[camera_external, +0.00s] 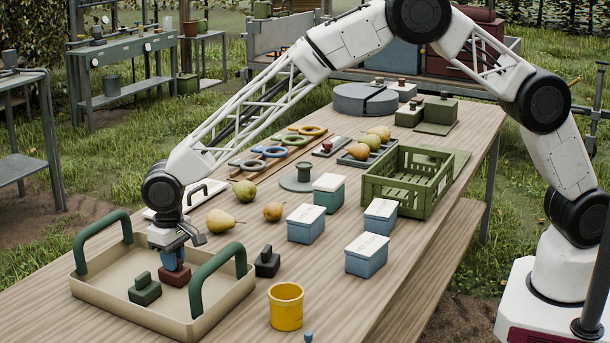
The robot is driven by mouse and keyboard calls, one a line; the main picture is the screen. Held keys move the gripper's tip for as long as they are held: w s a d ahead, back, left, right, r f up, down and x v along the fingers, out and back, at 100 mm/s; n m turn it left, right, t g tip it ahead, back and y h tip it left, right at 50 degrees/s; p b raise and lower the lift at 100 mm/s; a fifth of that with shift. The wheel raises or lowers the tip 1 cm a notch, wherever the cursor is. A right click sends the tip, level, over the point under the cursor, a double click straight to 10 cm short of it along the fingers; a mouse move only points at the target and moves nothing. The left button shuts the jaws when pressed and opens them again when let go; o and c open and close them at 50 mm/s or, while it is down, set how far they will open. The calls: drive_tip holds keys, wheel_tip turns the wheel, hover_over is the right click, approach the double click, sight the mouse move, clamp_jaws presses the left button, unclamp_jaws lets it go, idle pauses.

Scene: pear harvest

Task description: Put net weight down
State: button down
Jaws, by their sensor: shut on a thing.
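My gripper (172,262) is at the left, pointing down over the beige tray (220,303) with two green handles. It is shut on a small red-brown weight (174,279). The weight's upper part is hidden by the fingers. The weight is inside the tray's outline, towards the back; I cannot tell whether it touches the tray floor. A dark green weight with a raised grip (145,292) sits in the tray, in front and to the left of it. A black weight (267,264) stands on the table just right of the tray. Which one is called the net weight cannot be read.
A yellow cup (286,308) stands right of the tray. Blue boxes with white lids (366,257), a green-sided box (329,190), loose pears (222,220) and a green slatted crate (408,205) stand further back. The tray's right handle (220,272) rises close to my gripper.

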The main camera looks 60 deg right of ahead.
drive_tip(key=shift+f, duration=0.15)
drive_tip(key=c, duration=1.1)
unclamp_jaws()
wheel_tip(320, 180, up, 12)
drive_tip(key=shift+r, duration=0.2)
idle(0.4)
